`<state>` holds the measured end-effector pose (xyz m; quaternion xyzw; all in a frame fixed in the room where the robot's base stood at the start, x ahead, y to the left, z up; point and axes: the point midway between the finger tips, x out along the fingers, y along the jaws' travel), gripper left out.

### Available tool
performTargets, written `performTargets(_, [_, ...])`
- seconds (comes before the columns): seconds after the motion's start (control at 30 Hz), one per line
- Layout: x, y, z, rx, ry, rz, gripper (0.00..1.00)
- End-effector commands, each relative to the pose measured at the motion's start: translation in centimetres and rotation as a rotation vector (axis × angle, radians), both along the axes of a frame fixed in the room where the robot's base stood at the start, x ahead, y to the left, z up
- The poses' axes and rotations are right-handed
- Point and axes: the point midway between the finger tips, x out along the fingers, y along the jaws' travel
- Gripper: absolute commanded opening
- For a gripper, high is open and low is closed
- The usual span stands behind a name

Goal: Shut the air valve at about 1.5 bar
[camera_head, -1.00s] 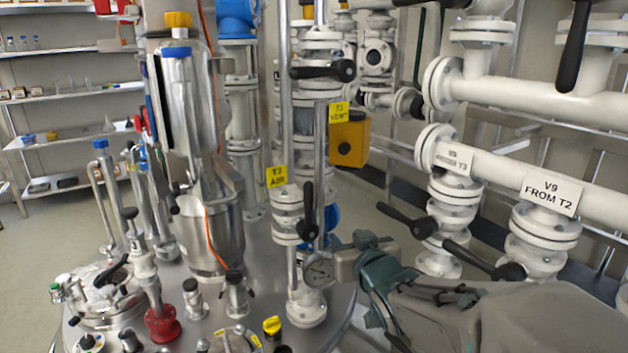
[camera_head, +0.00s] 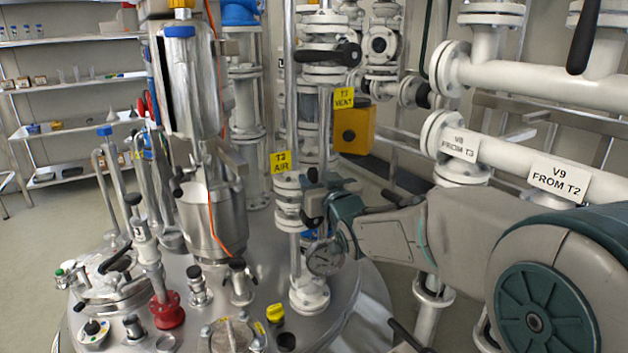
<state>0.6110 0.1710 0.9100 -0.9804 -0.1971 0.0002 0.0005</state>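The air valve (camera_head: 288,200) is a white flanged valve on a vertical pipe, under a yellow "T3 AIR" label (camera_head: 281,162). A round pressure gauge (camera_head: 324,257) sits low on the same line, and its needle reading is too small to tell. The valve's black handle (camera_head: 312,176) shows only in part, its lower end hidden at my gripper. My gripper (camera_head: 318,202) is at the right side of the valve, by the handle. The fingers are small and dark here, and I cannot tell whether they are closed on the handle.
A yellow box (camera_head: 354,130) and the vent line with its black handle (camera_head: 328,54) stand behind. White pipes labelled V8 (camera_head: 460,147) and V9 (camera_head: 559,181) run at the right, near my arm. Steel fittings crowd the vessel lid (camera_head: 250,290).

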Motion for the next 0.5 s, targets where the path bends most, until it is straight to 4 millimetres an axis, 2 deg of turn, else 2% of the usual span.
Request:
performTargets(0.2, [2.0,0.9,-0.1,0.0,0.0,0.002,0.4])
performTargets(0.5, [2.4,1.1,0.1,-0.001,-0.001,0.001,0.4])
